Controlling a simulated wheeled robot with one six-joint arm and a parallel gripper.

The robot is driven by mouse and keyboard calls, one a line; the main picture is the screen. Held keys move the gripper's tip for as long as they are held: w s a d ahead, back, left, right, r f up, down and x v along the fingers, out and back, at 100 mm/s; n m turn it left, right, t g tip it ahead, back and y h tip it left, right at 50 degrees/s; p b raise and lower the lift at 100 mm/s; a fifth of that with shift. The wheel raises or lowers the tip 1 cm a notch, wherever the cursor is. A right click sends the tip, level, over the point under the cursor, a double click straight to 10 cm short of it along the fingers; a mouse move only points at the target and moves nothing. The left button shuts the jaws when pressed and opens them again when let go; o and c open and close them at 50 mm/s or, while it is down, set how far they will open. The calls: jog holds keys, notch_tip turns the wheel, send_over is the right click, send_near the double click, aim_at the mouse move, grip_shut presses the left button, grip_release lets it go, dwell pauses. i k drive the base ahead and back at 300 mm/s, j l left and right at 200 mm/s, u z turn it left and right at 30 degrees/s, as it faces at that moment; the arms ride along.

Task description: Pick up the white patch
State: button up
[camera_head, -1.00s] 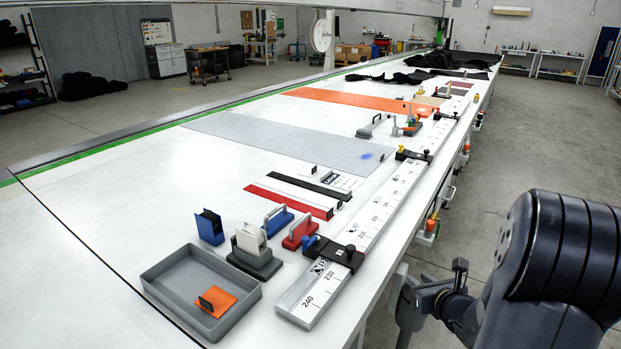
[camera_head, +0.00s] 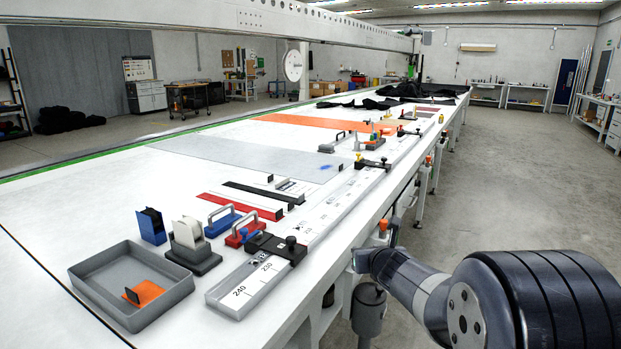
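A narrow white strip (camera_head: 250,200), the likeliest white patch, lies flat on the long white table between a red strip (camera_head: 235,207) and a black strip (camera_head: 262,193). Small dark upright tabs stand near the strips' right ends. A small white printed piece (camera_head: 291,186) lies just beyond the black strip; I cannot tell whether it is a patch. My arm comes in at the lower right, beside the table's right edge and well away from the strips. My gripper's fingers do not show.
A grey tray (camera_head: 84,276) holds an orange patch (camera_head: 147,291). A tape dispenser (camera_head: 188,240), a blue holder (camera_head: 152,226), blue and red handled blocks, and a marked ruler rail (camera_head: 328,212) with black clamps (camera_head: 276,247) stand near the strips. The floor at right is clear.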

aim_at(265, 181)
jog(key=i+l+z, duration=1.15)
jog(key=i, duration=0.2)
jog(key=i+j+u, duration=0.1)
jog(key=i+u, duration=0.85)
jog(key=i+l+u, duration=0.2)
jog(key=u, duration=0.25)
jog(key=i+j+u, duration=0.1)
jog(key=u, duration=0.3)
jog(key=i+u, duration=0.45)
jog(key=i+l+u, duration=0.1)
jog(key=u, duration=0.3)
jog(key=i+l+u, duration=0.15)
jog(key=u, duration=0.3)
jog(key=i, duration=0.1)
